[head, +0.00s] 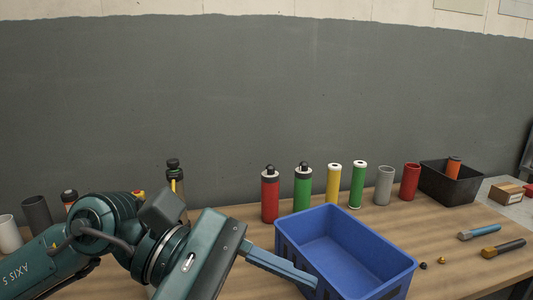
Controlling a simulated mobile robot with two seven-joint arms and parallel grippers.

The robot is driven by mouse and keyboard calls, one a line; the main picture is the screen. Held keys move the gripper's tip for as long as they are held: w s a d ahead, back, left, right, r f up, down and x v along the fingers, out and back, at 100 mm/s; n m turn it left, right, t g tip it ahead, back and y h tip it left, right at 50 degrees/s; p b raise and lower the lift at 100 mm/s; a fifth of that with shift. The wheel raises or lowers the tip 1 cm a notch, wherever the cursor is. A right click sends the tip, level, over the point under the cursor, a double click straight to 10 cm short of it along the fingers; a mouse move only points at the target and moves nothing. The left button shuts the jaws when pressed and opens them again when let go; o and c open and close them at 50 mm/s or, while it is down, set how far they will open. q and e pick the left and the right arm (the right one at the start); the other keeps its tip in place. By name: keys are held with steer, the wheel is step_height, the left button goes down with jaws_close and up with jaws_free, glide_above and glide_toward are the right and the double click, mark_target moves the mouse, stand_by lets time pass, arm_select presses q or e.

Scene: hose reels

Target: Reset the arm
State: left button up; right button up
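My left arm comes in from the left, and its gripper (312,281) points right across the near-left side of the blue crate (400,276). One blue-grey finger shows clearly; I cannot tell whether a second finger lies behind it or out of sight, so the opening is unclear. No held object is visible. The finger overlaps the crate's wall in the picture; I cannot tell whether it touches. The crate looks empty in the part I see. My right gripper is not in view.
Behind the crate stand red (270,197), green (303,188) and yellow (333,184) cylinders, plus several others. A black bin (433,190) holds an orange cylinder (454,167). Blue-handled (480,232) and brown-handled (503,248) tools lie right. More cylinders stand left, partly behind my arm.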

arm_select(q)
steer(key=w+a+r+n+t+h, duration=0.2)
steer(key=w+r+n+t+h, duration=0.4)
steer(key=n, duration=0.6)
steer(key=w+a+r+n+t+h, duration=0.2)
steer(key=r+n+t+h, duration=0.15)
steer(key=n+t, duration=0.6)
steer(key=w+a+f+n+t+y, duration=0.35)
steer(key=a+f+n+y, duration=0.25)
steer(key=f+n+y, duration=0.65)
steer(key=w+a+f+n+t+y, duration=0.3)
steer(key=w+a+f+n+y, duration=0.35)
steer(key=n, duration=1.05)
steer(key=s+a+f+n+g+y, duration=0.2)
steer(key=s+f+n+g, duration=0.1)
steer(key=f, duration=0.3)
steer(key=s+a+f+n+g+y, duration=0.1)
steer(key=s+f+n+g+y, duration=0.15)
steer(key=f, duration=0.25)
steer(key=s+a+f+n+g, duration=0.2)
steer(key=s+f+n+g, duration=0.3)
steer(key=s+f+g, duration=0.75)
steer(key=w+d+f+t+h, duration=0.1)
steer(key=d+f+t+h, duration=0.2)
steer(key=d+f+t, duration=0.3)
step_height(320, 180, down, 2)
steer(key=m+t, duration=0.1)
steer(key=t, duration=0.3)
steer(key=shift+d, duration=0.15)
